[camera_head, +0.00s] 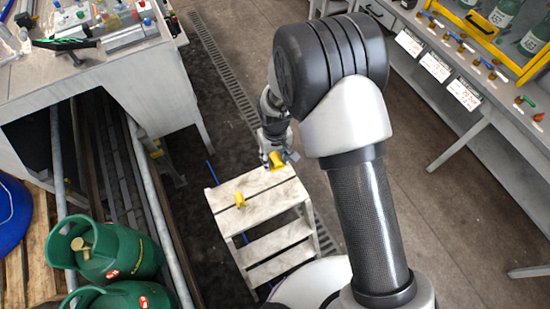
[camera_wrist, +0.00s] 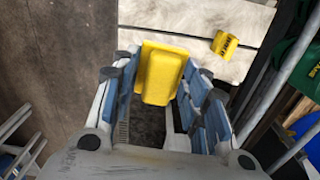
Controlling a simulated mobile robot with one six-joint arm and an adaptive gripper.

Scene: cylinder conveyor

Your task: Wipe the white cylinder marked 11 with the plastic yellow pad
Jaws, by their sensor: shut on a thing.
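My gripper (camera_head: 274,155) is above the far edge of a pale wooden step stool. It is shut on a plain, smooth yellow block, which looks like the plastic yellow pad (camera_head: 277,161). In the wrist view the yellow pad (camera_wrist: 161,74) sits between the blue-lined fingers of my gripper (camera_wrist: 160,88). A second yellow object (camera_head: 240,200) lies on the stool top; in the wrist view this second object (camera_wrist: 224,43) shows dark lettering. No white cylinder marked 11 shows in either view.
The step stool (camera_head: 251,224) stands on the floor between two benches. Green gas cylinders (camera_head: 112,252) stand at the lower left behind a metal rail (camera_head: 151,206). A grey workbench (camera_head: 150,88) is at upper left; another bench (camera_head: 464,117) is at right. Open floor (camera_head: 232,38) lies beyond the stool.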

